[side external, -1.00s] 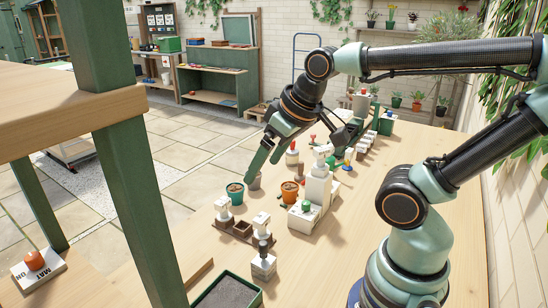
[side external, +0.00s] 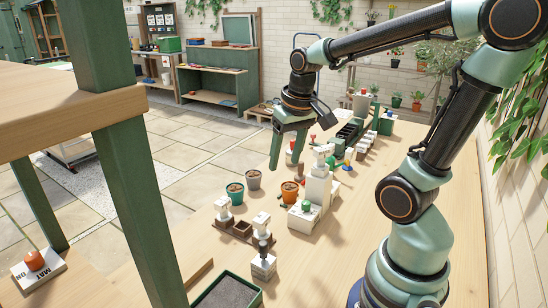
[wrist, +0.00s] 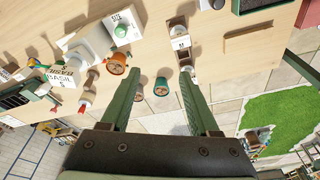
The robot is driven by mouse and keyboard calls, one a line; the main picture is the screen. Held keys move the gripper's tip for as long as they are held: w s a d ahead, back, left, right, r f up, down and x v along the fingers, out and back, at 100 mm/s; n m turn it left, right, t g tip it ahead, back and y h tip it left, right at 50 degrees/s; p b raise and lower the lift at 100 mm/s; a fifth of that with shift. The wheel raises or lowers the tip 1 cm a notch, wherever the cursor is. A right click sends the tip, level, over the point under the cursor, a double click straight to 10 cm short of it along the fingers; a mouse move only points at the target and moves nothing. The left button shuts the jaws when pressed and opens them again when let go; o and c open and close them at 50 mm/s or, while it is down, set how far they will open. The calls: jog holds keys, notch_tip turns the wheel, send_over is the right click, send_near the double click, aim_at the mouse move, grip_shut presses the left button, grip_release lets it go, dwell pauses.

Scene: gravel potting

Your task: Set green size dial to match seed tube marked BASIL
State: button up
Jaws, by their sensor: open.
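The green size dial (side external: 306,205) sits on a low white block beside a tall white pump-like stand (side external: 318,183). In the wrist view the dial (wrist: 120,31) is at the upper left, next to a label that seems to read SIZ. White surfaces lettered BASIL (wrist: 70,67) show at the left of the wrist view, one with what looks like an S below. I cannot tell the tube's shape clearly. My gripper (side external: 285,163) is open and empty above the bench, fingers down, behind the dial. In the wrist view its fingertips (wrist: 158,78) are well apart.
An orange pot (side external: 290,191), a grey pot (side external: 253,180) and a teal pot (side external: 235,193) stand near the dial. A brown rack (side external: 240,229) with white-topped items is in front. A gravel tray (side external: 226,292) stands nearest. The bench right of the dial is clear.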

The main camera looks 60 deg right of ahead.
aim_at(306, 202)
jog(key=s+d+f+m+g, duration=0.2)
jog(key=d+f+m, duration=0.2)
jog(key=d, duration=0.4)
jog(key=shift+y, duration=0.4)
jog(key=f, duration=1.2)
jog(key=shift+w+d+f, duration=0.1)
jog(key=shift+d+f, duration=0.1)
grip_shut()
